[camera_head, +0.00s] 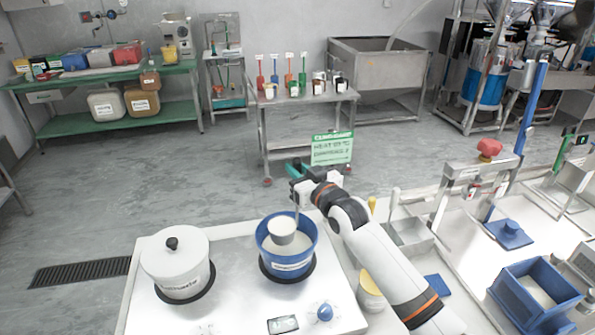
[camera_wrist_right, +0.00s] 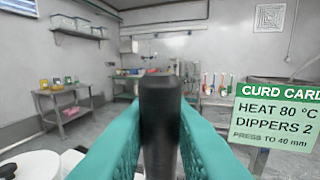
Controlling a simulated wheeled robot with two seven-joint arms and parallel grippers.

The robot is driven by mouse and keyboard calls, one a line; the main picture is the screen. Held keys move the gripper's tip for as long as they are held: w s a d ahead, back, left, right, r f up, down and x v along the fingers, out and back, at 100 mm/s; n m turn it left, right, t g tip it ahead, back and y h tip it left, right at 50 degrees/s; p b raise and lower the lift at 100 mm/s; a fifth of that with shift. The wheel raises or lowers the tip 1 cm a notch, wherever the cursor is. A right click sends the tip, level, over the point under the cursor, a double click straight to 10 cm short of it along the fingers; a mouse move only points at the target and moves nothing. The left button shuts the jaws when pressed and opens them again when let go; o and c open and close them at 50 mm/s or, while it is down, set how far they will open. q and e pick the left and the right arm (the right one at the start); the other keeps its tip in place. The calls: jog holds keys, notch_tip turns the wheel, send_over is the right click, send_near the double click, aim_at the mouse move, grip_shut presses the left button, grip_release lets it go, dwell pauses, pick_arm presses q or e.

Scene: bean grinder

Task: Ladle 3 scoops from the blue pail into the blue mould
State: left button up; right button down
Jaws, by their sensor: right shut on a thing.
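The blue pail (camera_head: 287,265) stands on a dark ring on the white worktop, with pale content inside. A ladle's metal cup (camera_head: 281,231) is at the pail's mouth, over or in the content; I cannot tell how deep or how full. My right gripper (camera_head: 297,186) is above the pail, shut on the ladle's handle. In the right wrist view the dark handle (camera_wrist_right: 160,120) stands upright between the teal fingers. A blue square open box (camera_head: 517,302), apparently the blue mould, is at the far right with something pale inside. My left gripper is out of view.
A white lidded pot (camera_head: 175,262) stands left of the pail. A metal tray (camera_head: 411,236) and a blue knobbed plate (camera_head: 510,233) lie to the right, near a press frame (camera_head: 455,170). A green curd card (camera_wrist_right: 272,115) reads heat 80 °C, dippers 2, press to 40 mm.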

jog(key=shift+r+p, duration=2.7)
jog(key=shift+r, duration=1)
jog(key=shift+f, duration=0.15)
